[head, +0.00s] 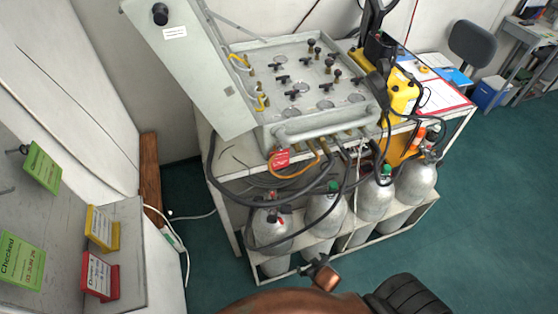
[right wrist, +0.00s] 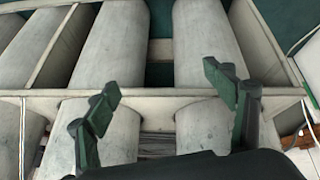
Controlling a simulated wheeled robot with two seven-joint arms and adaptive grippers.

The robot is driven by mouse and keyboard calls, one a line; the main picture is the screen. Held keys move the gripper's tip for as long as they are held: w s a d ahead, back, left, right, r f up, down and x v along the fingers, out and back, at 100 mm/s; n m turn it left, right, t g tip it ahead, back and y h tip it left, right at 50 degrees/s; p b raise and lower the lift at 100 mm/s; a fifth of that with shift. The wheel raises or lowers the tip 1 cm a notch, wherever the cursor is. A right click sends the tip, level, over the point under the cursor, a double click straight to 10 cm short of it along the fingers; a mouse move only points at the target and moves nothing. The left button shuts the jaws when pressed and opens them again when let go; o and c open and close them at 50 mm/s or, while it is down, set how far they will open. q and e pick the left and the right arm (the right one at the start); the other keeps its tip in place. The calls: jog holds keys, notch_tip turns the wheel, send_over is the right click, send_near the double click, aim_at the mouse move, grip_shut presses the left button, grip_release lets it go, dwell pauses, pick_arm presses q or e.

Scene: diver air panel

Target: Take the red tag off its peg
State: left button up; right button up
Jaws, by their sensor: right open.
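In the head view a small red tag (head: 280,158) hangs at the front left of the grey air panel (head: 330,136), beside an orange hose. Whether a peg holds it is too small to tell. Another red tag (head: 98,276) with a white label sits in a red holder on the grey shelf unit at the lower left. My right gripper (right wrist: 160,82) is open and empty in the right wrist view, with grey cylinders (right wrist: 205,45) beyond its fingers. No red tag shows in that view.
Green tags (head: 42,167) and a yellow tag (head: 99,227) are at the left. Black hoses (head: 225,190) loop below the panel. Several grey cylinders (head: 323,208) stand in the rack. A copper rounded object (head: 285,301) fills the bottom edge. Green floor (head: 490,215) is clear at right.

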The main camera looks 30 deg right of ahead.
aim_at(280, 160)
jog(key=w+d+r+m+t+h+b, duration=0.1)
jog(key=w+d+r, duration=0.15)
jog(key=r, duration=0.65)
jog(key=w+d+r+m+t+h, duration=0.15)
jog(key=w+r, duration=0.25)
jog(key=r, duration=0.5)
jog(key=w+d+r+m+t+h+b, duration=0.1)
jog(key=w+r+t, duration=0.15)
jog(key=r, duration=0.65)
jog(key=w+a+r+n+t+y, duration=0.1)
jog(key=w+a+r+t, duration=0.2)
jog(key=w+r, duration=0.45)
jog(key=w+a+r+t+y, duration=0.1)
jog(key=w+a+r+t, duration=0.25)
jog(key=r, duration=0.65)
jog(key=shift+h, duration=0.45)
jog(key=shift+d+f+b+x, duration=0.1)
jog(key=shift+d+f+x, duration=0.1)
jog(key=shift+x, duration=1.1)
jog(key=shift+d+f+b+x, duration=0.1)
jog(key=shift+f+b+x, duration=0.05)
jog(key=shift+x, duration=1.15)
jog(key=shift+d+f+b+x, duration=0.1)
jog(key=shift+f+x, duration=0.1)
jog(key=shift+x, duration=1.1)
jog(key=shift+s, duration=0.15)
jog(key=shift+c, duration=0.2)
jog(key=c, duration=1)
